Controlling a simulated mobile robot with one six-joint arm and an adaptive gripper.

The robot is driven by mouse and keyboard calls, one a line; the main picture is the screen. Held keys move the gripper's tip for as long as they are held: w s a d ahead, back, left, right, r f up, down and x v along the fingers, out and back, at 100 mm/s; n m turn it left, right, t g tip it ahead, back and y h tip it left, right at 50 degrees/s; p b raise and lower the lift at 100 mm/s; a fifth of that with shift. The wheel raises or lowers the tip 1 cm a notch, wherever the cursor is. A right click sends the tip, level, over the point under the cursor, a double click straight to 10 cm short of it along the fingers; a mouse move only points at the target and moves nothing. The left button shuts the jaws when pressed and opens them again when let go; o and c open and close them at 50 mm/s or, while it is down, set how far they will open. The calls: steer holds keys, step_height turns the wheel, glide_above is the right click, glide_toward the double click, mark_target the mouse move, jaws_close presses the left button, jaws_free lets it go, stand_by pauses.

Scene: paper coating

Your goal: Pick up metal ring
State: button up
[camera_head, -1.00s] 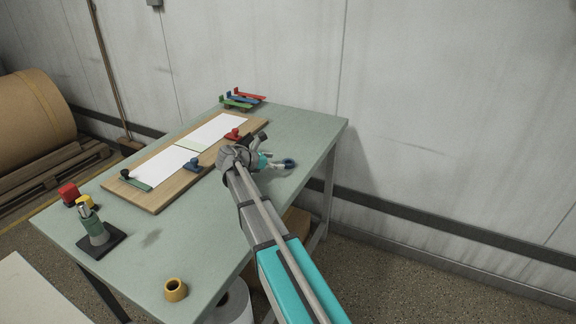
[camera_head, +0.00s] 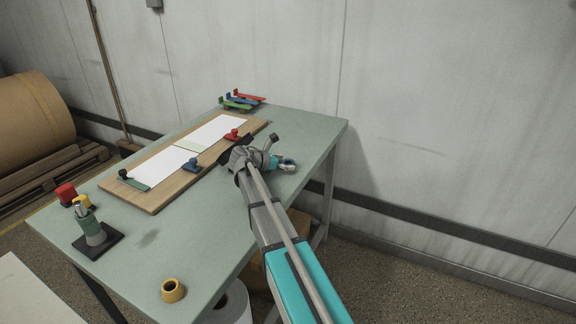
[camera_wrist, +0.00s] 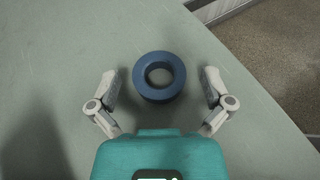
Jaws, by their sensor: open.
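A dark blue ring (camera_wrist: 160,96) lies flat on the green-grey table, seen from above in the wrist view. In the wrist view my gripper (camera_wrist: 160,76) is open, with one finger on each side of the ring and a gap between ring and each finger. In the head view my gripper (camera_head: 287,165) is at the right part of the table, where it mostly hides the blue ring. Its height above the table is hard to tell.
The table (camera_head: 215,225) has its right edge close to the ring. A wooden board (camera_head: 160,203) with white sheets lies to the left. Coloured tools (camera_head: 240,100) are at the back.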

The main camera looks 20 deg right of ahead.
steer(key=c, duration=1.1)
steer(key=shift+r, duration=0.15)
steer(key=shift+c, duration=0.2)
step_height(320, 180, up, 3)
steer(key=p, duration=0.3)
steer(key=s+d+r+p, duration=0.2)
steer(key=s+r+p, duration=0.7)
steer(key=s, duration=0.5)
steer(key=shift+r+p, duration=0.35)
steer(key=shift+p, duration=0.15)
